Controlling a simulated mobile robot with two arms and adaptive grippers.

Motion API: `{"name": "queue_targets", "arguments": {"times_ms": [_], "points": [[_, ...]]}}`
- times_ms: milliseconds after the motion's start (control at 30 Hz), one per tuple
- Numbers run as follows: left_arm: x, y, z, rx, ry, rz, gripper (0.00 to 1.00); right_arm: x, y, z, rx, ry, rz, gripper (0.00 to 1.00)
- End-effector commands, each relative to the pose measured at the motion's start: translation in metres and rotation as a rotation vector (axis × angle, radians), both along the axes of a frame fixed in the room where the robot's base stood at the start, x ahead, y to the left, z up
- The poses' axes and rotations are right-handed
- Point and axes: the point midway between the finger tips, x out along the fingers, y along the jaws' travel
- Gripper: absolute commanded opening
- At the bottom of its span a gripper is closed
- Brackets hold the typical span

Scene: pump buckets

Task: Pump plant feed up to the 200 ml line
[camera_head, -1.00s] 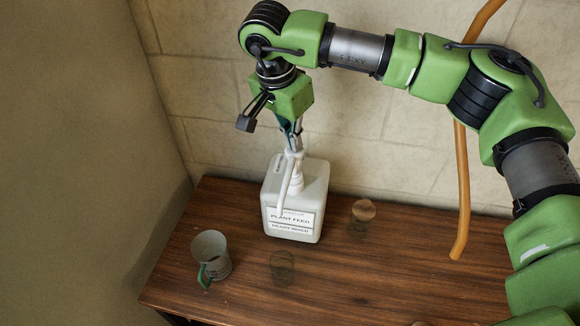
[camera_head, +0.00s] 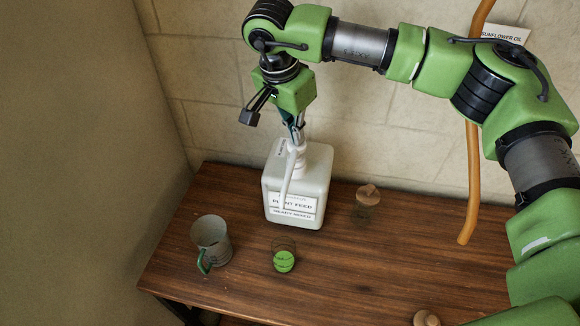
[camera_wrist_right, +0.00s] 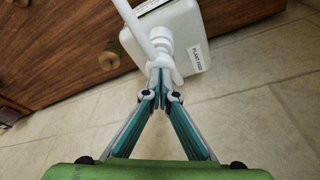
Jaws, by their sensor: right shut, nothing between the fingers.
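The white plant feed container (camera_head: 285,207) stands at the back of the wooden table, its white pump (camera_head: 297,158) upright on top. The spout hangs down in front of the label. My right gripper (camera_head: 297,138) points down at the pump head, fingers together with nothing between them. In the right wrist view, the closed fingertips (camera_wrist_right: 160,84) are at the pump head (camera_wrist_right: 160,62); whether they touch it is hard to tell. A clear glass (camera_head: 284,260) with green liquid stands in front of the container. Its line markings are too small to read. My left gripper is out of view.
A grey mug (camera_head: 210,240) with a green handle stands left of the glass. A cork-topped jar (camera_head: 366,206) stands right of the container. An orange hose (camera_head: 474,160) hangs at the right wall. The table's middle right is clear.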

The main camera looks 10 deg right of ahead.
Motion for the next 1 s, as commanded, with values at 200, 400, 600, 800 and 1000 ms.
{"name": "queue_targets", "arguments": {"times_ms": [200,400,600,800,1000], "points": [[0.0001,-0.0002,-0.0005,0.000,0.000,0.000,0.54,-0.0023,0.0002,-0.0039,-0.002,0.009,0.002,0.00],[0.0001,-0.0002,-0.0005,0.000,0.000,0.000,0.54,-0.0023,0.0003,-0.0040,-0.001,0.010,0.002,0.00],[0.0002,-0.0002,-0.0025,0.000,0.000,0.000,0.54,-0.0025,0.0003,-0.0065,-0.001,0.010,0.003,0.00],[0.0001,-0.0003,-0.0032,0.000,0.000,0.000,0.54,-0.0025,0.0004,-0.0078,-0.001,0.010,0.003,0.00],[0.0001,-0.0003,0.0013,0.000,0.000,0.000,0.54,-0.0023,0.0004,-0.0003,-0.001,0.010,0.002,0.00]]}}
